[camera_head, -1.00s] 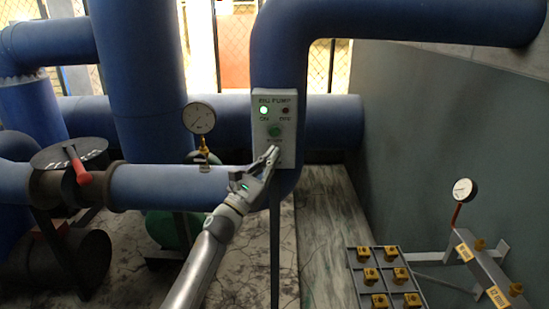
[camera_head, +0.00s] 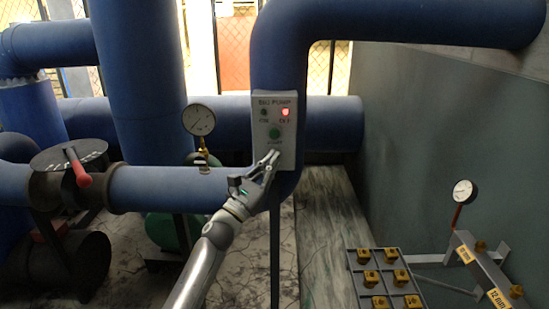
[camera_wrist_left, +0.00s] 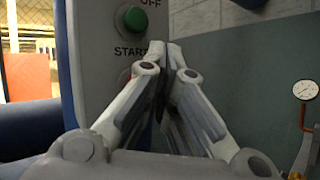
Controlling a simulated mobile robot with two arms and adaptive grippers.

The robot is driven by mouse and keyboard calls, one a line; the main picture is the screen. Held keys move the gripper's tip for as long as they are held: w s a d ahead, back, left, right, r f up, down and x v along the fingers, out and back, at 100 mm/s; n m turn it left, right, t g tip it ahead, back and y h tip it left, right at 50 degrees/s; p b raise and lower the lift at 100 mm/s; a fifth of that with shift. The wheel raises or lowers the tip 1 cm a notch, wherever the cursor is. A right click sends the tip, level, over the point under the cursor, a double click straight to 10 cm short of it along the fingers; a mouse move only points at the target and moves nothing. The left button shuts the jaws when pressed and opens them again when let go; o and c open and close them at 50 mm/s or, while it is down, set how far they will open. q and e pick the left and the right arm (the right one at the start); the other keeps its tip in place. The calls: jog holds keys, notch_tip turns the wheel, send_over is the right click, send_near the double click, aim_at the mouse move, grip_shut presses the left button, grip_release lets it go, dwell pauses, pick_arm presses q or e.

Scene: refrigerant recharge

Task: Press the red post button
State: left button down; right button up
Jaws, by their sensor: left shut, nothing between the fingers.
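The control post box (camera_head: 261,149) is a pale panel on the blue vertical pipe. Its right lamp (camera_head: 285,112) glows red and its left lamp (camera_head: 264,112) is dark. A green button (camera_head: 274,133) sits below them; it also shows in the left wrist view (camera_wrist_left: 132,18) above the word START. A sliver of the red button (camera_wrist_left: 125,76) shows below that word, mostly hidden behind my fingers. My left gripper (camera_head: 271,156) is shut and empty, with its fingertips at the panel's lower part. Contact with the red button cannot be told. My right gripper is out of view.
A pressure gauge (camera_head: 198,120) stands on the horizontal pipe left of the panel. A valve with a red handle (camera_head: 76,166) is farther left. A rack of brass fittings (camera_head: 372,278) and another gauge (camera_head: 463,191) are at lower right.

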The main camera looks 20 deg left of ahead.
pick_arm(q)
jog(key=shift+s, duration=0.1)
jog(key=s, duration=0.2)
jog(key=s+d+p, duration=0.1)
jog(key=s, duration=0.1)
jog(key=shift+s+d, duration=0.2)
jog(key=shift+s, duration=0.2)
dwell(0.6)
